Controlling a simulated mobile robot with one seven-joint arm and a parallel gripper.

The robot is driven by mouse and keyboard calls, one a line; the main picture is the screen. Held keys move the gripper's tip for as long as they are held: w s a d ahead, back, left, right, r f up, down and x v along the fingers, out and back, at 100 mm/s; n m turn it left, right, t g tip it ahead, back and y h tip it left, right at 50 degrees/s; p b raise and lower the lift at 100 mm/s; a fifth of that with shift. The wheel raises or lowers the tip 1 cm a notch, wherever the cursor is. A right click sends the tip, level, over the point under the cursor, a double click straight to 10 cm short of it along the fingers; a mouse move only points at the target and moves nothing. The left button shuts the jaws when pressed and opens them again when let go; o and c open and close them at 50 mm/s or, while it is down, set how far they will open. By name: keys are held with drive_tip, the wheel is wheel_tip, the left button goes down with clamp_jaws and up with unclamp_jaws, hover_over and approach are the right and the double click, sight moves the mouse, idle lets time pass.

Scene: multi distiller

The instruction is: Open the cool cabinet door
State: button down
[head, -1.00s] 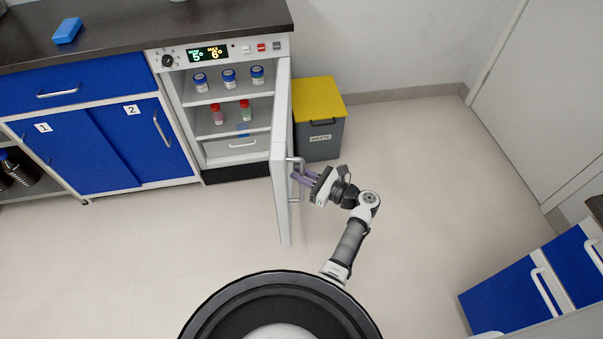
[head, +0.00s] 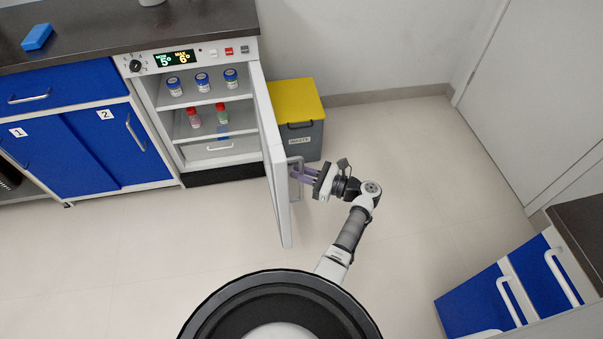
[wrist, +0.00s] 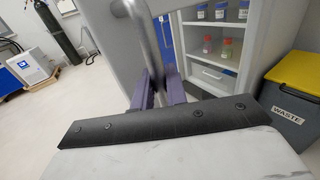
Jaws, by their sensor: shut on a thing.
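The cool cabinet (head: 212,157) stands at the end of the counter under a lit display. Its white door (head: 273,165) is swung wide open, and the shelves inside show. The door handle (head: 297,163) is a metal bar on the door's outer face. It also shows in the wrist view (wrist: 146,45). My gripper (head: 300,174) is at the handle, on the right side of the door. In the wrist view its purple fingers (wrist: 160,88) are closed around the lower part of the bar. The exact contact is partly hidden by the gripper body.
Several small jars and bottles (head: 203,82) stand on the cabinet shelves. A grey waste bin with a yellow lid (head: 293,100) stands right of the cabinet, behind the door. Blue drawers (head: 510,290) are at the lower right. The floor (head: 400,165) between is clear.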

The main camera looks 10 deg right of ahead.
drive_tip(key=shift+s+d+f, duration=0.1)
drive_tip(key=shift+f, duration=0.05)
idle(0.3)
drive_tip(key=c, duration=1.5)
unclamp_jaws()
drive_tip(key=b+v, duration=0.2)
drive_tip(key=v, duration=1.1)
drive_tip(key=shift+d, duration=0.4)
